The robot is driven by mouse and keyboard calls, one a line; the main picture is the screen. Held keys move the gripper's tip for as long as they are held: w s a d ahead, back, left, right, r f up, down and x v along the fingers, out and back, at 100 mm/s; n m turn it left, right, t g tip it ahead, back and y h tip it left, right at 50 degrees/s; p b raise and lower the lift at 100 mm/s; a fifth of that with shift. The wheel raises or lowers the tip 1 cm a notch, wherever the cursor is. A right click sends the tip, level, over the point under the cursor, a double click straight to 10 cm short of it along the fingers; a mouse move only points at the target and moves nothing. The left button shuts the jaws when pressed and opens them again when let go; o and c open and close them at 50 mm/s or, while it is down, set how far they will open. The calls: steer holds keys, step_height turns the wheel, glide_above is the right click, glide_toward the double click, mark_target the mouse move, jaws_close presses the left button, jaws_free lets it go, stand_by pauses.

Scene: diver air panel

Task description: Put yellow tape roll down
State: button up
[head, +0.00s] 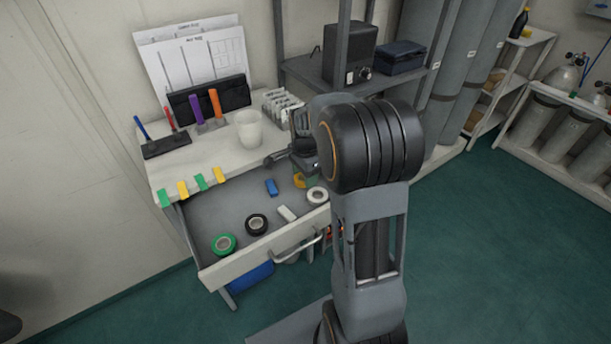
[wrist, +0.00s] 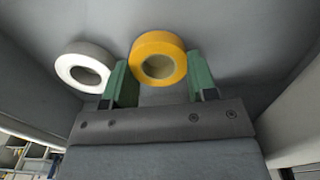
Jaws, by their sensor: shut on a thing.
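The yellow tape roll (wrist: 148,42) is between the green fingers of my gripper (wrist: 159,72), which is shut on it. In the head view the yellow tape roll (head: 299,181) shows at the back right of the open drawer (head: 213,198), partly hidden by my arm. It is low in the drawer; I cannot tell whether it touches the drawer floor. A white tape roll (head: 317,195) lies close by in the drawer; in the wrist view it (wrist: 84,67) is just left of my gripper's left finger.
The drawer also holds a green tape roll (head: 223,244), a black tape roll (head: 257,224), a blue block (head: 272,187) and a white block (head: 287,213). A white cup (head: 249,129) stands on the worktop above. The drawer's middle left floor is clear.

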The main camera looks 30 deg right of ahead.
steer(key=shift+f, duration=0.15)
steer(key=o, duration=0.6)
step_height(320, 180, up, 11)
steer(key=p, duration=0.2)
steer(key=s+a+n+t, duration=0.1)
steer(key=s+a+n, duration=0.2)
steer(key=s+n, duration=0.2)
steer(key=s+a+f+n+t, duration=0.1)
steer(key=s+a+n, duration=0.2)
steer(key=s+n, duration=0.2)
steer(key=s+a+n, duration=0.3)
steer(key=s+n, duration=0.2)
steer(key=shift+s+a+f+n+t, duration=0.2)
steer(key=shift+a+f+n+t, duration=0.05)
steer(key=shift+a+n+t, duration=0.15)
steer(key=shift+s+f+n, duration=0.15)
steer(key=shift+s+n, duration=0.1)
steer(key=shift+n, duration=0.05)
